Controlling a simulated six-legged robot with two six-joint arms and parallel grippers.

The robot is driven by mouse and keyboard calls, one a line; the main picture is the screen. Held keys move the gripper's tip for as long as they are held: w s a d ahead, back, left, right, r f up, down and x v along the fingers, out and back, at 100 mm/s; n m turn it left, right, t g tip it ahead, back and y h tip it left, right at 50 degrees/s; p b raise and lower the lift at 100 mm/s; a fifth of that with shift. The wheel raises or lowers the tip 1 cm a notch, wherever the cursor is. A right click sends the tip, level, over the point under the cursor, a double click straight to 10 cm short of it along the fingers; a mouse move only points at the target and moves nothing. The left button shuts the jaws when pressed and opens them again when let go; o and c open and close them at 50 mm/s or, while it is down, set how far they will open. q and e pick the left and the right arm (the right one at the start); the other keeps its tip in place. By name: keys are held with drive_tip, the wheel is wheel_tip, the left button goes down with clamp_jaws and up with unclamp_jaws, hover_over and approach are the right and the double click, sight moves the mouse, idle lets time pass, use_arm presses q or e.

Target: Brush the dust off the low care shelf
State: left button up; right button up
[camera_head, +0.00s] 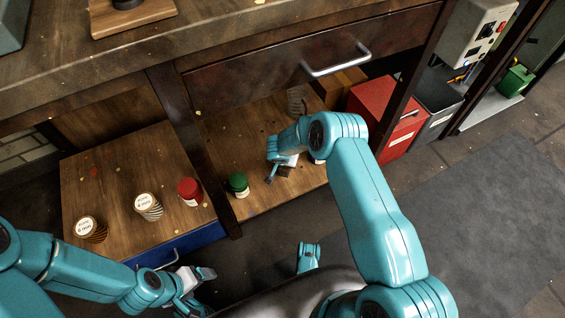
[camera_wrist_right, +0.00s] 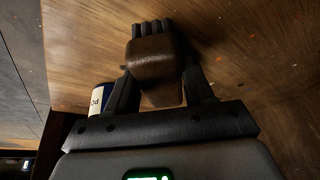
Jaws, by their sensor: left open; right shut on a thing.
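My right arm reaches into the right-hand bay under the drawer. Its gripper (camera_head: 285,172) is over the low wooden shelf (camera_head: 228,135). In the right wrist view the gripper (camera_wrist_right: 158,82) is shut on a brown brush (camera_wrist_right: 155,58) with dark bristles (camera_wrist_right: 152,29). The bristles are at or close to the shelf board (camera_wrist_right: 245,45); I cannot tell if they touch. Small pale and dark specks lie on the board. My left gripper (camera_head: 200,276) is open and empty, in front of the left bay. My right forearm hides part of the shelf.
A green-lidded jar (camera_head: 238,184) stands at the right bay's front left. The left board (camera_head: 110,165) holds a red-lidded jar (camera_head: 190,190) and two labelled tins (camera_head: 148,206). A post (camera_head: 190,140) divides the bays. A red box (camera_head: 380,115) stands right. A drawer handle (camera_head: 337,62) juts out above.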

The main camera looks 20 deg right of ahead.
wheel_tip(320, 180, up, 6)
drive_tip(key=p, duration=0.5)
wheel_tip(320, 180, up, 3)
drive_tip(key=p, duration=0.3)
drive_tip(key=shift+r, duration=0.1)
idle(0.3)
drive_tip(key=shift+s, duration=0.1)
